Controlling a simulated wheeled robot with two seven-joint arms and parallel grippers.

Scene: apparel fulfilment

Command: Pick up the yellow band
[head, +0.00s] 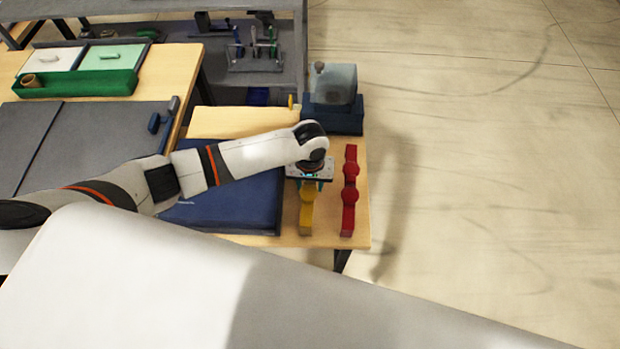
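The yellow band (306,212) lies lengthwise on the wooden table near its front edge, with a rounder part in its middle. My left gripper (310,183) points down over the far part of the band and hides that end. Its fingers are mostly hidden under the gripper body, so I cannot tell whether they are apart or touch the band. My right gripper is not in view.
A red band (349,192) lies just right of the yellow one. A dark blue mat (255,205) lies to the left, under my arm. A blue block with a clear container (334,90) stands behind. The table's right edge is close to the red band.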

